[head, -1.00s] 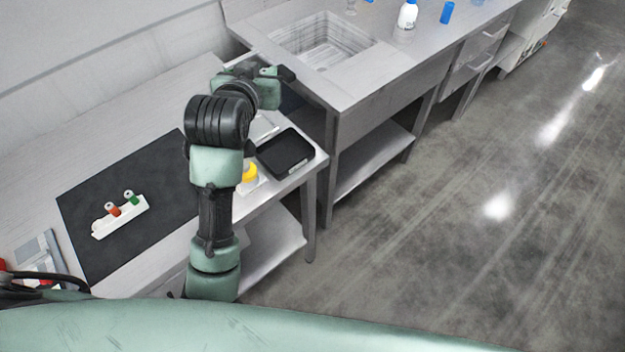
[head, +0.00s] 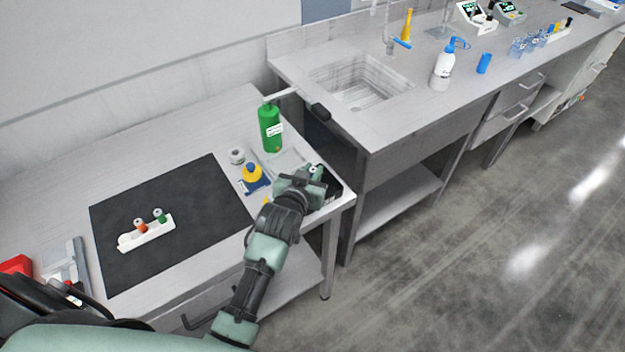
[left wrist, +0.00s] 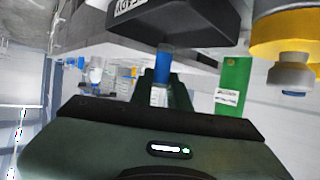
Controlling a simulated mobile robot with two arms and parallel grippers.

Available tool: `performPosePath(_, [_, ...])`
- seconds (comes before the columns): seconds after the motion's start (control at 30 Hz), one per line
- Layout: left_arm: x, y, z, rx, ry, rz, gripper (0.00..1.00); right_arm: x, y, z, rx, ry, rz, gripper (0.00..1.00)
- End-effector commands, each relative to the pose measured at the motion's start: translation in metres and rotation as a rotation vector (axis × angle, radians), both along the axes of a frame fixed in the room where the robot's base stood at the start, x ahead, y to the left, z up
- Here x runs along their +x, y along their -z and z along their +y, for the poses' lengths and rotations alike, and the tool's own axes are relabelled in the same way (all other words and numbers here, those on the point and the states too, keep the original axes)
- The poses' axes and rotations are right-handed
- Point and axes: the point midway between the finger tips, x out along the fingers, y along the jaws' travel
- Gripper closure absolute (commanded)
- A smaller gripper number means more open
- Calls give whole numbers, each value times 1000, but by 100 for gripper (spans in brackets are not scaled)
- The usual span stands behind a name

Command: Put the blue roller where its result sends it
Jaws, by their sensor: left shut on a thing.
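My left gripper (head: 314,180) is over the right front corner of the near table, just above a black tray-like device (head: 333,187). In the left wrist view the gripper's fingers (left wrist: 166,92) are shut on the blue roller (left wrist: 163,63), a small tube with a blue end and a pale labelled part. The roller is hidden in the head view. A dark labelled box (left wrist: 175,20) shows close beside the roller's blue end; I cannot tell whether they touch. A white rack (head: 147,234) on the black mat (head: 205,190) holds an orange-red roller (head: 140,226) and a green roller (head: 159,215). My right gripper is not in view.
The sink counter (head: 400,128) adjoins at the right, with a white bottle (head: 443,68), a blue cylinder (head: 484,63) and small devices with screens (head: 471,10). Much of the mat is clear.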

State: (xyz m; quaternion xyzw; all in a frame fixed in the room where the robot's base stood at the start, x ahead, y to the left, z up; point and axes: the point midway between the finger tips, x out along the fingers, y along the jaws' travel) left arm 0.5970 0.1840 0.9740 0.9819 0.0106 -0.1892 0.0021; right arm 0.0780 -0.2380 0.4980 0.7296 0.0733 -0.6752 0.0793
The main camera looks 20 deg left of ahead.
Motion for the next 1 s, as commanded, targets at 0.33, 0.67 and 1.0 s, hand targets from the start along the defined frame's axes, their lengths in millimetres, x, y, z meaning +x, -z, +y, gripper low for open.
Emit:
performPosePath(0.33, [0, 37, 0, -1, 0, 1, 100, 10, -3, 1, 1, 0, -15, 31])
performPosePath(0.67, [0, 41, 0, -1, 0, 1, 100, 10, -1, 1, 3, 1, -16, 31])
performPosePath(1.0, [0, 40, 0, 0, 0, 2, 61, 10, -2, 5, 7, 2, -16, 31])
